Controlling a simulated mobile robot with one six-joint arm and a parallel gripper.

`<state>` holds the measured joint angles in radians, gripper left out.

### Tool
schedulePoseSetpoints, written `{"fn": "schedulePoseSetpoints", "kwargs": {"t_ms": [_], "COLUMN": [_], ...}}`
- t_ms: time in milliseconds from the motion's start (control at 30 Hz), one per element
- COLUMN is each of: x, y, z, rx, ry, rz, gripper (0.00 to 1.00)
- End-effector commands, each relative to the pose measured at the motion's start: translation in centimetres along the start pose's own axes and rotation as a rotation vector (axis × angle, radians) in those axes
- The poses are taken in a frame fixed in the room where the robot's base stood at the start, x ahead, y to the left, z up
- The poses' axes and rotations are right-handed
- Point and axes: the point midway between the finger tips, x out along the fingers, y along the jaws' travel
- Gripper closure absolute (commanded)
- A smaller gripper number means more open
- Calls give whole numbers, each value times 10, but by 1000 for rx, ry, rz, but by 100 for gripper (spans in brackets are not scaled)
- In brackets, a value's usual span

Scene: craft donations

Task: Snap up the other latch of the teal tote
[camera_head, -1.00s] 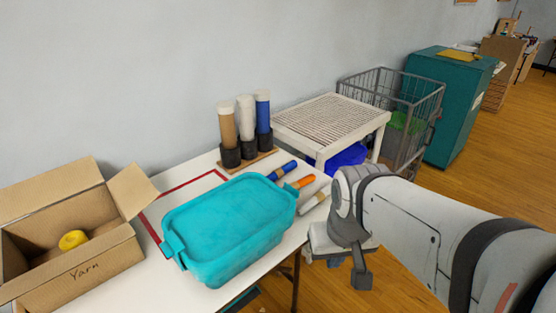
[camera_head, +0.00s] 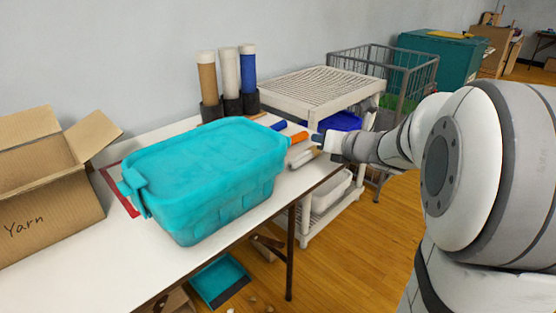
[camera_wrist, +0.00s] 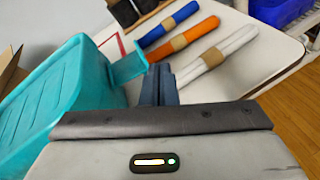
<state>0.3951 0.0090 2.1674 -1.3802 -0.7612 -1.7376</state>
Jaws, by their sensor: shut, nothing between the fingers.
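The teal tote (camera_head: 205,165) stands on the white table with its lid on. One latch (camera_head: 135,188) shows at its left end in the head view. The wrist view shows the tote (camera_wrist: 62,85) on the left, with the other latch (camera_wrist: 129,67) standing out from its end. My gripper (camera_head: 318,138) is beyond the tote's right end. In the wrist view its dark fingers (camera_wrist: 159,72) are together and empty, just right of this latch. I cannot tell whether they touch it. The latch's lower part is hidden.
Blue, orange and white rolls (camera_wrist: 194,44) lie close beyond my fingers. Upright tubes (camera_head: 228,78) stand at the table's back. A cardboard "Yarn" box (camera_head: 50,210) is left of the tote. A white rack (camera_head: 318,85) stands beyond the table's right end.

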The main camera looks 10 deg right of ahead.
Motion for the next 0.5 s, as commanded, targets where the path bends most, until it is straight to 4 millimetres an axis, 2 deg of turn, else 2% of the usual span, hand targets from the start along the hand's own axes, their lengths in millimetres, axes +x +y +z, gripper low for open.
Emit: {"fn": "schedulePoseSetpoints", "kwargs": {"t_ms": [33, 200, 500], "x": [6, 6, 4], "y": [-8, -6, -3], "z": [-22, -48, -52], "rx": [-96, -317, -368], "ry": [27, 80, 89], "rz": [56, 207, 244], "gripper": [100, 100, 100]}}
